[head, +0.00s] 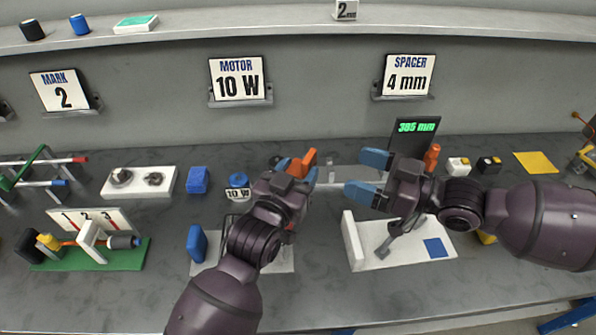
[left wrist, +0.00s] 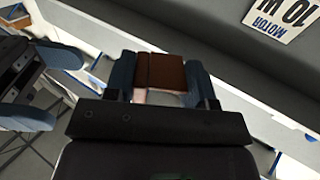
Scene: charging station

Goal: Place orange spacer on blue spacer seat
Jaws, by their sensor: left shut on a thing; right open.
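The orange spacer (head: 309,157) is between the blue fingers of my left gripper (head: 297,169), held up above the middle of the bench. In the left wrist view the spacer (left wrist: 160,71) looks brownish and fills the gap between the fingertips. A flat blue square (head: 436,248), which looks like the blue spacer seat, lies on a white fixture plate (head: 392,262) with an upright white wall. It is right of and nearer than the held spacer, and apart from it. My right gripper (head: 366,175) is open and empty, facing left above the back of this fixture.
A dark display (head: 413,137) reading 385 mm stands behind my right gripper. A blue block (head: 197,180) and a blue part marked 10 W (head: 238,182) are left of my left gripper. A green fixture (head: 90,256) sits at left, a yellow pad (head: 535,163) at right.

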